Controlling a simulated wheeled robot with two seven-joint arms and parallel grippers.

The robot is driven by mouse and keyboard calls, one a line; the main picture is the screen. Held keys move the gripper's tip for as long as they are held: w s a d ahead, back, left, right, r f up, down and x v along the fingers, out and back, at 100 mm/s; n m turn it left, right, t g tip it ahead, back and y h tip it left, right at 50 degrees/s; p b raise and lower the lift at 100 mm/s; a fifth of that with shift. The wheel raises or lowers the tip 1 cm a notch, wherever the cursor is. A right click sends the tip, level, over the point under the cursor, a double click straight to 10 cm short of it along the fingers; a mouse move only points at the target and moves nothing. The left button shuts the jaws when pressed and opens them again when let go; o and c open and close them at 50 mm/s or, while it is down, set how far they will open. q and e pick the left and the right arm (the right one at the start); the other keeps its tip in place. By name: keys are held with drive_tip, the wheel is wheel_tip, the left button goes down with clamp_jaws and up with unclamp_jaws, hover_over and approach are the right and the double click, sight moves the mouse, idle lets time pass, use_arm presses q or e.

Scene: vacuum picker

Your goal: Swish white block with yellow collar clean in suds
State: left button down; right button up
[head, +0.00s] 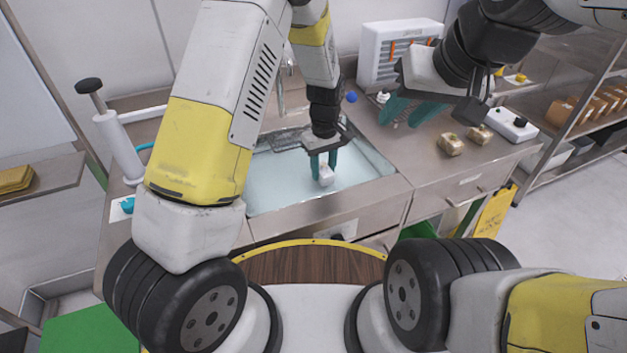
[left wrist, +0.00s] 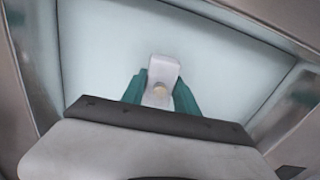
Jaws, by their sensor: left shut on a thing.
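The white block (head: 326,179) is held over the sink basin filled with pale blue suds (head: 275,180) in the head view. My left gripper (head: 322,163) points down and is shut on the block. In the left wrist view the block (left wrist: 162,72) sits between the teal fingers, with a small tan round spot on it; I cannot make out a yellow collar. I cannot tell whether its lower end touches the suds. My right gripper (head: 412,110) is above the counter right of the sink, its teal fingers apart and nothing between them.
Two small tan blocks (head: 451,145) and a white box with a black knob (head: 515,124) stand on the right counter. A white rack (head: 396,50) stands behind. A white cylinder with a black knob (head: 118,143) stands left of the sink. The sink has a raised metal rim.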

use_arm(q)
wheel_tip(320, 180, up, 11)
drive_tip(key=shift+f, duration=0.15)
idle(0.4)
idle(1.0)
